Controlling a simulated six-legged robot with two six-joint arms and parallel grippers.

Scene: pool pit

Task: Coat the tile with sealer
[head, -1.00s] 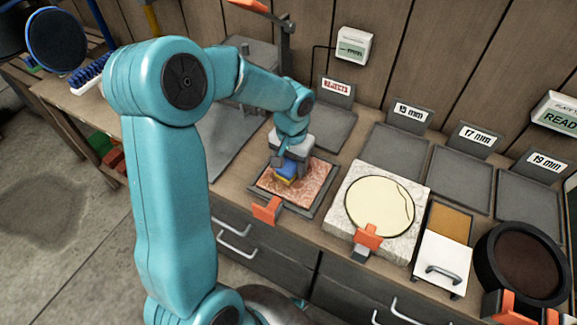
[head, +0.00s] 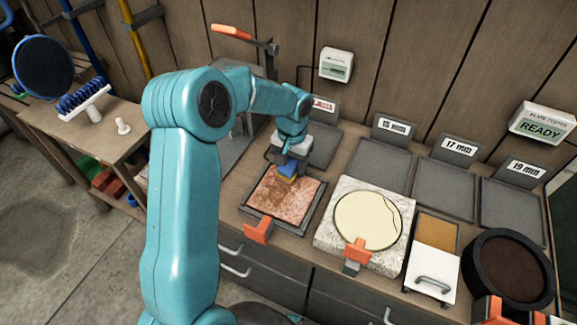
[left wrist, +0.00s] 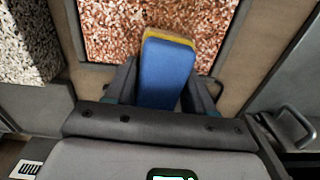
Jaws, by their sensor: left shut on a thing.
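The tile (head: 270,200) is a reddish, speckled slab lying in a dark frame on the bench, and it also shows in the left wrist view (left wrist: 115,45). My left gripper (head: 287,164) is shut on a blue block with a yellow edge (head: 287,173), which looks like a sponge or applicator. In the left wrist view the block (left wrist: 165,75) sits between the two dark fingers, its yellow edge over the tile. Whether it touches the tile I cannot tell. Part of the tile's far side is hidden by the gripper. My right gripper does not show clearly.
An orange clamp (head: 257,231) sits at the tile frame's front edge. To the right are a pale round disc (head: 365,220) on a stone slab, a white-lidded box (head: 430,275) and a dark round tub (head: 510,270). Grey labelled trays (head: 445,188) line the back.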

